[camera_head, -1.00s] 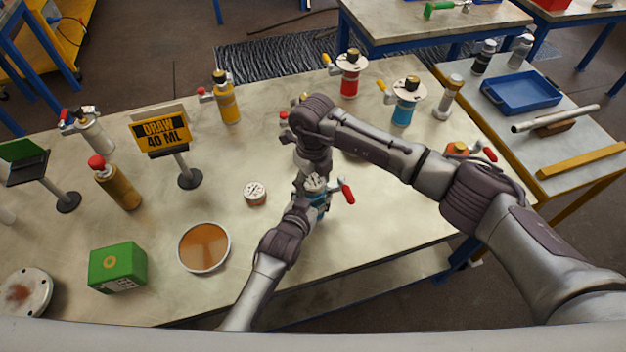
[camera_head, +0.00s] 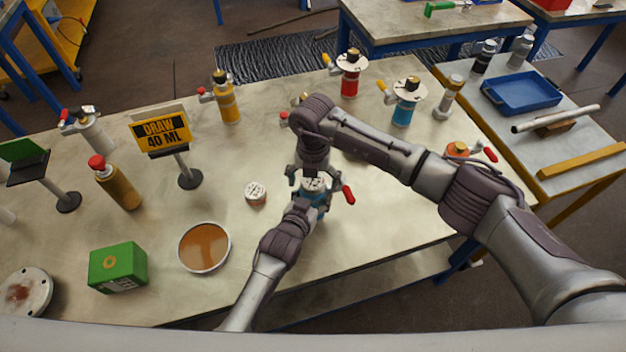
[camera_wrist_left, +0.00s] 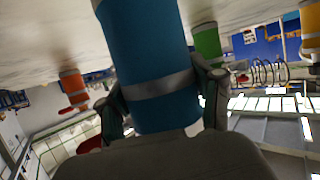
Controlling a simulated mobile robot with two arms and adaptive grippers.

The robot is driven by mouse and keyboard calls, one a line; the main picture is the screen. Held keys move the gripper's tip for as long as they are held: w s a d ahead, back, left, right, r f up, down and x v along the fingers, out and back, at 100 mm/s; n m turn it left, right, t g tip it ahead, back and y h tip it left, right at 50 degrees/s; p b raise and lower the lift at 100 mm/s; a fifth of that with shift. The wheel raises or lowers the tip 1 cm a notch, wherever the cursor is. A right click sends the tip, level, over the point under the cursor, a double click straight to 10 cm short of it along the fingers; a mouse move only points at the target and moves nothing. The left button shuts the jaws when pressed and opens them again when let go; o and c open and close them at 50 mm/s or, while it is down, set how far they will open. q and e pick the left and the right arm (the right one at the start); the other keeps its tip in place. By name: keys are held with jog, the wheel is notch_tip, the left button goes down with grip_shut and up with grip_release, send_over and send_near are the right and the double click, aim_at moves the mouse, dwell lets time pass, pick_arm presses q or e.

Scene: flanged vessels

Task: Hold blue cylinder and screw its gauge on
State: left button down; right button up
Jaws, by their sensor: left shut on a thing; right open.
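The blue cylinder (camera_head: 318,196) stands on the table with a red-handled valve (camera_head: 348,194) at its side. My left gripper (camera_head: 309,207) is shut around its body; the left wrist view shows the blue body (camera_wrist_left: 148,50) with a grey band between the fingers. A round pale gauge (camera_head: 314,184) sits at the cylinder's top, its face up; how firmly it is seated I cannot tell. My right gripper (camera_head: 313,177) points down above it, its fingers spread to either side of the gauge. My right wrist hides part of the area behind.
Another gauge (camera_head: 256,194) lies on the table to the left, near a dish of brown liquid (camera_head: 204,247) and a green box (camera_head: 118,267). A "DRAW 40 ML" sign (camera_head: 161,133) stands behind. Red (camera_head: 349,80) and blue-bodied (camera_head: 403,110) vessels stand at the back.

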notch_tip(320, 180, up, 12)
dwell(0.5)
pick_arm(q)
jog(key=shift+c, duration=0.5)
grip_release()
jog(key=v, duration=1.2)
